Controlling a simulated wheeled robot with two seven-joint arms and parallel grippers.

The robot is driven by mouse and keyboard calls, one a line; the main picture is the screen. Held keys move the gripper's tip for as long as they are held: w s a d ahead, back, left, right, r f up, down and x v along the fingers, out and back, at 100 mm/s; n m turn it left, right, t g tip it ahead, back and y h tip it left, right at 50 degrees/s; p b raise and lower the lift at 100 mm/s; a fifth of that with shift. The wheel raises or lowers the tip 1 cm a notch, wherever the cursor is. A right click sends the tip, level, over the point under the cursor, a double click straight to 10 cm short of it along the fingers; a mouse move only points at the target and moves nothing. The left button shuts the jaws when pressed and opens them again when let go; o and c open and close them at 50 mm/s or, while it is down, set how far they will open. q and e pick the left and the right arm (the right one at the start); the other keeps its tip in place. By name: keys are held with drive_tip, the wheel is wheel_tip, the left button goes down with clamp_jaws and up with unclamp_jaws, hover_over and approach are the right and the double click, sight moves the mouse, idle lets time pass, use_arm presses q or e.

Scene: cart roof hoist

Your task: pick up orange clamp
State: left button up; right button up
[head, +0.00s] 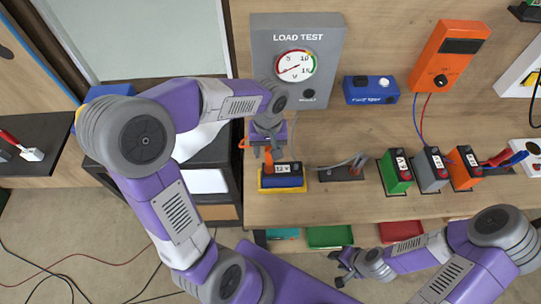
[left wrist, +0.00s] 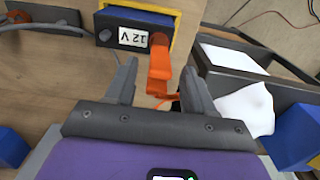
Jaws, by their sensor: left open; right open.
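The orange clamp (left wrist: 160,68) stands at one end of the dark blue 12 V battery (left wrist: 137,37), over its terminal. In the head view the clamp is mostly hidden by my left gripper (head: 268,152). My left gripper is open, and in the left wrist view its fingers (left wrist: 158,75) lie on either side of the clamp, with gaps showing. The battery (head: 289,181) sits in a yellow tray (head: 268,190) at the workbench's front left. My right gripper (head: 341,269) is open and empty, low in front of the bench.
A grey clamp (head: 352,166) lies on a dark holder right of the battery. Green (head: 396,180), grey (head: 435,180) and orange (head: 465,178) batteries stand further right. The load test panel (head: 325,50) rises behind. A dark cabinet (head: 215,160) stands left of the bench.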

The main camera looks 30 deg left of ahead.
sight(269, 159)
use_arm(q)
wheel_tip(269, 159, down, 5)
drive_tip(key=shift+d+r, duration=0.15)
drive_tip(key=shift+r, duration=0.05)
drive_tip(key=shift+r, duration=0.1)
clamp_jaws()
